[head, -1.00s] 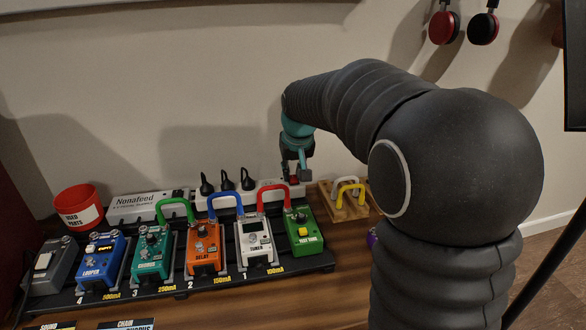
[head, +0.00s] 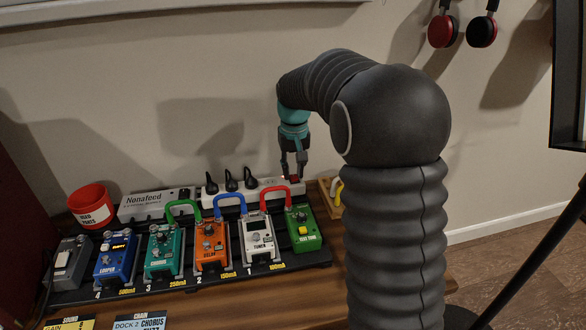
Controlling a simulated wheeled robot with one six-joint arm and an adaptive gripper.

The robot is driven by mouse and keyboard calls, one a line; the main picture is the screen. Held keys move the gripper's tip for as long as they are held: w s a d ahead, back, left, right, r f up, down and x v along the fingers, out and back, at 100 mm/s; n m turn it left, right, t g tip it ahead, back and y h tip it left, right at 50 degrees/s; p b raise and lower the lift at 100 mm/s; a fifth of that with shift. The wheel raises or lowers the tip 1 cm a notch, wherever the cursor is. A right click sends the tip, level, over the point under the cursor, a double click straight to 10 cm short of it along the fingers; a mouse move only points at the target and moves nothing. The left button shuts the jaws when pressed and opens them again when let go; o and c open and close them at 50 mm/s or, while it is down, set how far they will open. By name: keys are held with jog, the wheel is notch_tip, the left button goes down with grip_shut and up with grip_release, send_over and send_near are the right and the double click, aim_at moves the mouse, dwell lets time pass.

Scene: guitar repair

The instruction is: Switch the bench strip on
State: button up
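The bench strip (head: 268,185) is a white power strip behind the pedal row, against the wall side of the bench. Several black plugs (head: 231,181) stand in its left and middle part. A small red patch (head: 294,181), which looks like its switch, shows at the right end. My gripper (head: 293,171) points down over that right end, with its fingertips at or just above the red patch. Its two dark fingers show a gap between them, with nothing held. I cannot tell whether they touch the strip, or whether the switch is on.
Pedals stand on a black board in front of the strip, joined by coloured cables, with the green pedal (head: 302,229) nearest my gripper. The Nonafeed supply (head: 152,204) and a red cup (head: 92,206) are at left. A wooden holder (head: 327,195) is just right of the strip.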

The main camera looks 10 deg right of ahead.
aim_at(294, 177)
jog(key=shift+o, duration=0.9)
notch_tip(294, 177, up, 12)
jog(key=shift+s, duration=0.4)
jog(key=s+r+t, duration=0.2)
jog(key=s, duration=1.4)
jog(key=s+f+t, duration=0.1)
jog(key=s+f, duration=0.3)
jog(key=s, duration=0.3)
jog(key=s+f+t, duration=0.1)
jog(key=s+f, duration=0.3)
jog(key=s, duration=0.4)
jog(key=shift+s+t, duration=0.25)
jog(key=shift+t, duration=0.15)
